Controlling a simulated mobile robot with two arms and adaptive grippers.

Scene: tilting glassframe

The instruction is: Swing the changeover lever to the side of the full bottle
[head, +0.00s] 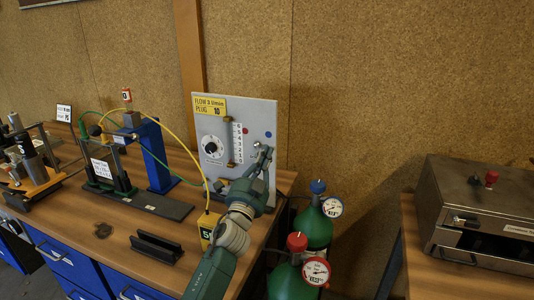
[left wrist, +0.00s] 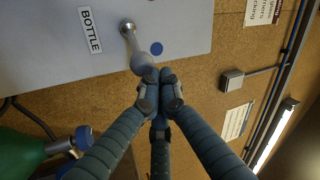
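A grey panel (head: 212,110) stands on the bench, with a red dot (head: 246,131) and a blue dot (head: 268,134). The changeover lever (left wrist: 131,40) shows in the left wrist view; its round knob end leans toward the blue-dot side. My left gripper (head: 265,153) is at the lever; in the left wrist view its fingers (left wrist: 160,78) are drawn together, tips against or just beside the knob. Beside the bench stand a green bottle with a blue cap (head: 317,230) and one with a red cap (head: 290,282). Their gauges (head: 332,207) (head: 317,272) are too small to read surely.
A yellow block (head: 207,222) and a dark slotted block (head: 157,246) are on the bench near my left arm. A blue press stand (head: 156,155) is left of the panel. A metal box (head: 480,210) sits on another table at right.

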